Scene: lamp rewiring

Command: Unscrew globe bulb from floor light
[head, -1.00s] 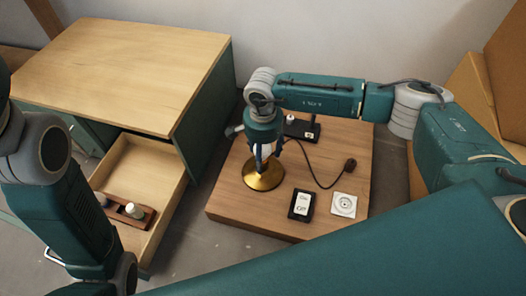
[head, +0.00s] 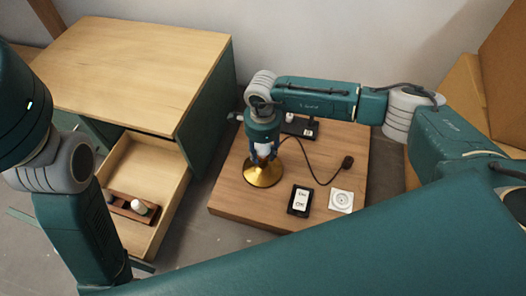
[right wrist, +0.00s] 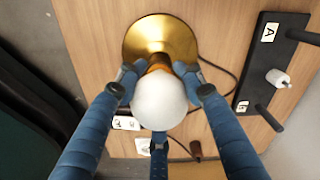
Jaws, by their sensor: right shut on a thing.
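The floor light has a round brass base (head: 264,174) standing on a low wooden platform; the base also shows at the top of the right wrist view (right wrist: 155,38). A white globe bulb (right wrist: 158,105) sits above the lamp's orange-brass neck; it shows small in the head view (head: 264,149). My right gripper (right wrist: 160,85) points down over the lamp, with its blue fingers closed around the bulb from several sides. Whether the bulb's thread is still in the socket is hidden.
The platform (head: 235,195) carries an On/Off switch (head: 300,201), a white wall-type socket (head: 341,201), a corded plug (head: 347,162) and a black holder (right wrist: 270,60) marked A and B. At left, an open drawer (head: 165,183) holds a small wooden tray with bulbs.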

